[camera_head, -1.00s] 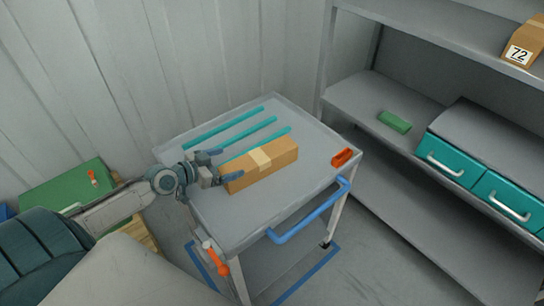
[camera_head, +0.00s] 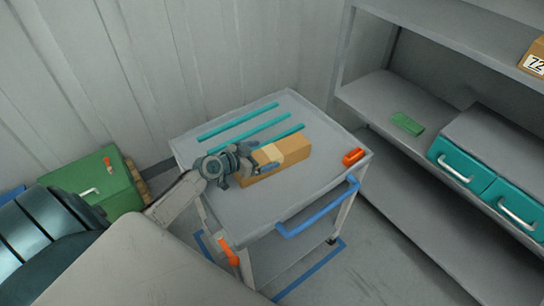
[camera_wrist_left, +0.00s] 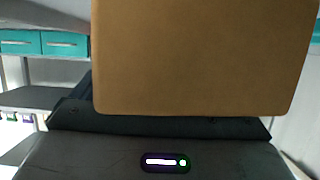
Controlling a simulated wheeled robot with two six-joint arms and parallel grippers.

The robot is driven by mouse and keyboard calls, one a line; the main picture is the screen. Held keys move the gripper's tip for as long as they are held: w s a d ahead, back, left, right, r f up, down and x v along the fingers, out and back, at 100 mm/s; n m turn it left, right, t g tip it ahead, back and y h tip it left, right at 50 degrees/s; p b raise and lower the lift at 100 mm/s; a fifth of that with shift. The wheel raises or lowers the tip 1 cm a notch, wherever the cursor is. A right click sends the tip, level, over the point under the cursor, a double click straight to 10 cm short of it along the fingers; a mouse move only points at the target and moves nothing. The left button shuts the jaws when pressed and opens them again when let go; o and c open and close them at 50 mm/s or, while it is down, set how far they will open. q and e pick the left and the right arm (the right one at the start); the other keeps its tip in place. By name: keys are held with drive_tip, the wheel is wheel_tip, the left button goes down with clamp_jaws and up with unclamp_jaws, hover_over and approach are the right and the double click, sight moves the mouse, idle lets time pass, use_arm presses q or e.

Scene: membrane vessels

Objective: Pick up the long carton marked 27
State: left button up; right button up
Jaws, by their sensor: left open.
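The long carton (camera_head: 293,147) is brown with a paler tape band and lies on the grey cart top. No number shows on its visible faces. My left gripper (camera_head: 259,158) is open at the carton's left end, with its fingers beside or over that end; exact contact cannot be told. In the left wrist view the plain brown carton (camera_wrist_left: 205,55) fills the upper middle, very close to the camera, and the fingertips are not clear. My right gripper is not in view.
Teal strips (camera_head: 240,121) lie behind the carton on the cart top (camera_head: 312,190). An orange object (camera_head: 353,156) lies to the right, above the blue handle (camera_head: 318,210). Shelving at right holds a green block (camera_head: 407,124), teal drawers (camera_head: 457,165) and a carton marked 72 (camera_head: 536,62).

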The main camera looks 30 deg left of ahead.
use_arm(q)
drive_tip(key=shift+x, duration=1.05)
drive_tip(key=c, duration=1.3)
drive_tip(key=shift+c, duration=0.2)
